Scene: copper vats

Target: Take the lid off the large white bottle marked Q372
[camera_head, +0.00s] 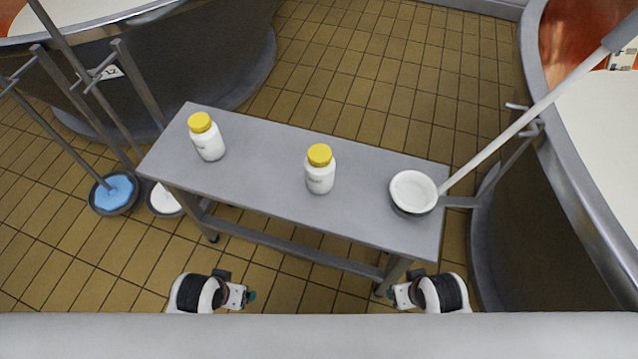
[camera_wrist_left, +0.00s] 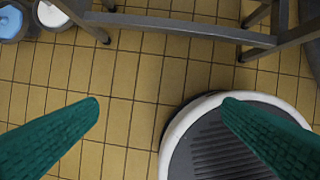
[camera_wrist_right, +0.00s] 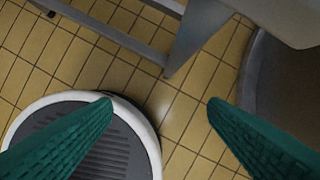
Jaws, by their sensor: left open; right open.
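Two white bottles with yellow lids stand upright on a grey bench (camera_head: 260,178). One bottle (camera_head: 209,145) is at the bench's left end, its yellow lid (camera_head: 200,122) on. The other bottle (camera_head: 320,178) is near the middle, its yellow lid (camera_head: 319,155) on. The lettering is too small to read, so I cannot tell which is Q372. My left gripper (camera_head: 250,296) and my right gripper (camera_head: 393,293) are in front of the bench, apart from it. Both are open and empty, with green fingers spread over the floor in the wrist views (camera_wrist_left: 165,105) (camera_wrist_right: 160,103).
A white bowl-like head (camera_head: 413,191) with a long handle (camera_head: 530,115) rests on the bench's right end. Large vats stand at the right (camera_head: 590,150) and upper left (camera_head: 160,60). Blue (camera_head: 115,192) and white (camera_head: 163,201) round heads on poles stand at left.

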